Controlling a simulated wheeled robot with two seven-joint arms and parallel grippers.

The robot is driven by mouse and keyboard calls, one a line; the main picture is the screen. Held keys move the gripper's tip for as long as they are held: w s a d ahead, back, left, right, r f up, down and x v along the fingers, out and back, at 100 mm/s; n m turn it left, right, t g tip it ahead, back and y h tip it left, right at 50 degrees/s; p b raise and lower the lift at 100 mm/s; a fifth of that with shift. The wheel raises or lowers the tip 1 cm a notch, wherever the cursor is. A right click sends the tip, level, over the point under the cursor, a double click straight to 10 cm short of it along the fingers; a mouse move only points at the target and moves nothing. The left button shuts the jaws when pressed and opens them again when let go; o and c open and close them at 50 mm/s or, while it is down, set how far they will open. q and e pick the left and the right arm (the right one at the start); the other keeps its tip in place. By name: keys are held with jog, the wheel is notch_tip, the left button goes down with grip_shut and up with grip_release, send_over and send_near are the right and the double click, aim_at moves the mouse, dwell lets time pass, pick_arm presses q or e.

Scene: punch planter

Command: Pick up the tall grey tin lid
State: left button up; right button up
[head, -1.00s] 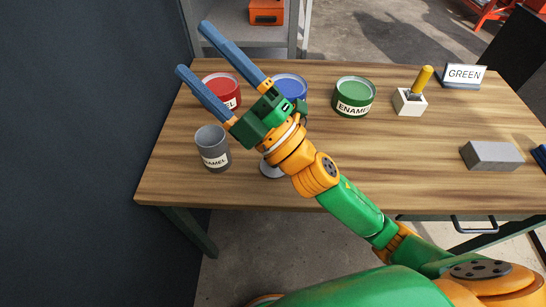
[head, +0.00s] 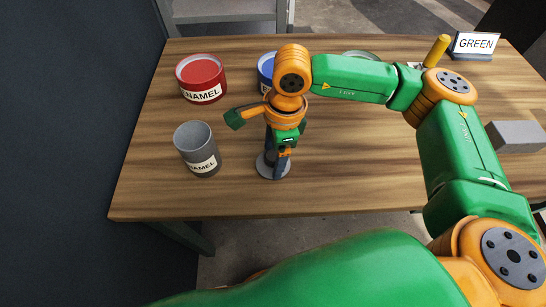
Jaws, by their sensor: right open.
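The tall grey tin (head: 196,150), labelled ENAMEL, stands upright and open-topped at the front left of the table. A flat round grey lid (head: 264,171) lies on the table to its right, partly hidden by my right gripper. My right gripper (head: 277,160) is open and points down at the lid, its blue fingers foreshortened over the disc. I cannot tell whether the fingers touch the lid. My left gripper is not in view.
A red tin (head: 201,80) stands behind the grey tin. A blue tin (head: 266,72) and a green tin (head: 361,55) are mostly hidden by my right arm. A yellow handle (head: 438,50), a GREEN sign (head: 476,46) and a grey block (head: 516,137) are to the right. The wooden table (head: 150,195) is bare at front left.

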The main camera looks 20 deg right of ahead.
jog(key=shift+a, duration=0.1)
grip_shut()
